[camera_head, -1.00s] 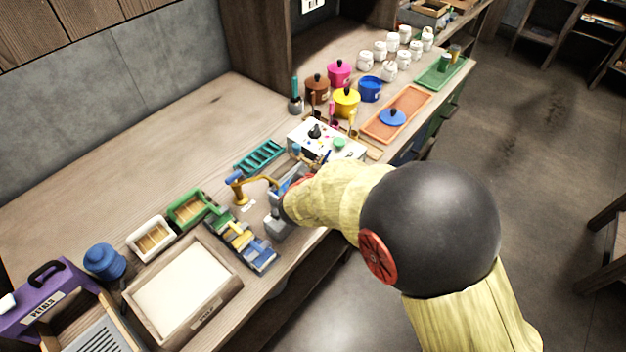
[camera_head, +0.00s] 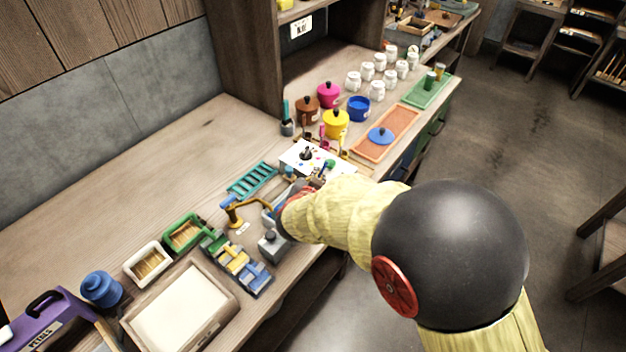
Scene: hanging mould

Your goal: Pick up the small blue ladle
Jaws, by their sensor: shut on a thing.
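My gripper (camera_head: 286,204) is low over the worktop, at the front edge between the white paint-spotted board and the grey block. My own wrist and forearm cover most of it. The jaws are shut on a slim item, mostly hidden, which I take to be the small blue ladle. I cannot see its bowl or make out its full shape. It is too small and covered to tell whether it touches the worktop.
The white board (camera_head: 307,157) with a dark knob lies just behind my gripper. A teal rack (camera_head: 252,179), a yellow curved stand (camera_head: 233,214) and a grey block (camera_head: 272,244) are close by. Pots and white jars stand farther back. The worktop's back left is clear.

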